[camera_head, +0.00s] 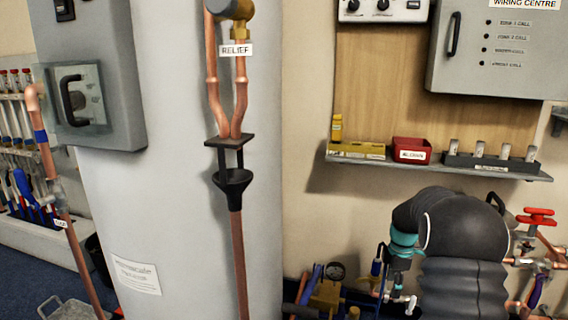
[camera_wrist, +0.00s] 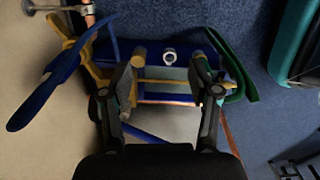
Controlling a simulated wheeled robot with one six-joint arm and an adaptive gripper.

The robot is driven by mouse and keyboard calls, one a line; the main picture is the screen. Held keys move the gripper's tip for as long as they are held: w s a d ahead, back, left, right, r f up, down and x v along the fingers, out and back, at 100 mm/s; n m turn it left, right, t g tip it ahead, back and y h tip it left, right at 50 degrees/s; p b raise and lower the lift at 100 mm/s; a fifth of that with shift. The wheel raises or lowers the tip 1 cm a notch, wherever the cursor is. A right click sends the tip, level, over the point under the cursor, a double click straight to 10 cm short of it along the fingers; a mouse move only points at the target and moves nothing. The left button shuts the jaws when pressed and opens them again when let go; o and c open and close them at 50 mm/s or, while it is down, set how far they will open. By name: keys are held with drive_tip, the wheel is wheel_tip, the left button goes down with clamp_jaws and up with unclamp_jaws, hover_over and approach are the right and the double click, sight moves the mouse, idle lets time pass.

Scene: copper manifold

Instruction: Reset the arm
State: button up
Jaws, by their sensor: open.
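My gripper (camera_wrist: 161,92) is open in the wrist view, its two dark fingers spread apart with nothing held between them. Beyond the fingers is a blue and grey fixture or box (camera_wrist: 180,78) with a yellow bar across it and a small white ring (camera_wrist: 169,56) on it. I cannot tell whether the fingers touch any of it. In the head view my dark arm (camera_head: 462,245) is at the lower right, bent down in front of copper pipework. My gripper's fingertips are not clear there.
A blue-handled tool (camera_wrist: 48,95) is left of my gripper, and a teal case (camera_wrist: 292,40) is at upper right. In the head view a shelf (camera_head: 440,170) with a red bin (camera_head: 411,150) is above my arm. A red valve handle (camera_head: 537,216) is close to its right.

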drive_tip(key=s+a+r+m+t+p, duration=0.2)
drive_tip(key=s+a+r+m, duration=0.3)
drive_tip(key=s+r, duration=0.3)
drive_tip(key=s+a+r+m+t+p, duration=0.1)
drive_tip(key=s+a+r+m+p, duration=0.2)
drive_tip(key=s+r, duration=0.6)
drive_tip(key=s+a+r+m+t+p, duration=0.2)
drive_tip(key=s+a+r+m, duration=0.6)
drive_tip(key=s, duration=1)
drive_tip(key=shift+a+r+t, duration=0.3)
drive_tip(key=shift+r, duration=0.2)
